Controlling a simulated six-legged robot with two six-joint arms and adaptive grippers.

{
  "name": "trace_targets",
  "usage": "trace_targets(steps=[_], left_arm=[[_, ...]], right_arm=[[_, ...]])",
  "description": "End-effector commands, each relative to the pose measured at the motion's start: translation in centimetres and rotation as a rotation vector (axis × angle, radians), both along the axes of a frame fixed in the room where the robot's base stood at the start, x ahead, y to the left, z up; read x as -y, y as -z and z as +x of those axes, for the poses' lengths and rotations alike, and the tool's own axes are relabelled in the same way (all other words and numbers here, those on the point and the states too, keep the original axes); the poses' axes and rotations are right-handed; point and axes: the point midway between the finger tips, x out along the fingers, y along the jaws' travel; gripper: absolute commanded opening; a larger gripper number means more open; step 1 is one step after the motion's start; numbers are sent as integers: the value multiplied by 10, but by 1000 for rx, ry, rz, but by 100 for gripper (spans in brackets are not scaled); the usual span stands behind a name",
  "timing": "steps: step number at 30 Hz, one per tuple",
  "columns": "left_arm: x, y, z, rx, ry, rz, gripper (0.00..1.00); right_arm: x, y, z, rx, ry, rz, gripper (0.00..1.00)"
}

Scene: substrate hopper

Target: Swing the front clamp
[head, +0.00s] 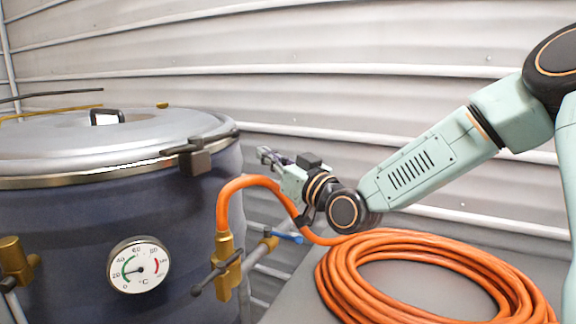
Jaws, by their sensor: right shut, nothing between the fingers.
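A dark clamp (194,161) with a bar-shaped lever sits on the right-hand rim of the silver lid (60,150), which lies on the dark blue vessel (75,225). The lever runs along the rim, and its right end points towards my right gripper (265,156). My right gripper is shut and empty, just right of the lever's end and apparently apart from it in the picture. How far apart they are in depth I cannot tell. My left gripper is not in view.
An orange hose (237,183) rises from a brass valve (228,265) and bends below my right gripper. Its coil (345,270) lies on a grey surface at the right. A round dial (138,265) is on the vessel's front. A corrugated wall (330,50) stands behind.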

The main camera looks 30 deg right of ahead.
Motion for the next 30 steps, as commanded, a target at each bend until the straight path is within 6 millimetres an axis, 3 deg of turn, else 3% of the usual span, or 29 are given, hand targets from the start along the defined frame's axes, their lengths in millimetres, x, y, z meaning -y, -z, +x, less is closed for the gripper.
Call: trace_targets(steps=[15, 30], left_arm=[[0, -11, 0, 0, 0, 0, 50], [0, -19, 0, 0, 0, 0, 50]], right_arm=[[17, 4, -31, -2, 7, 8, 0], [18, 8, -44, 2, 0, 1, 0]])
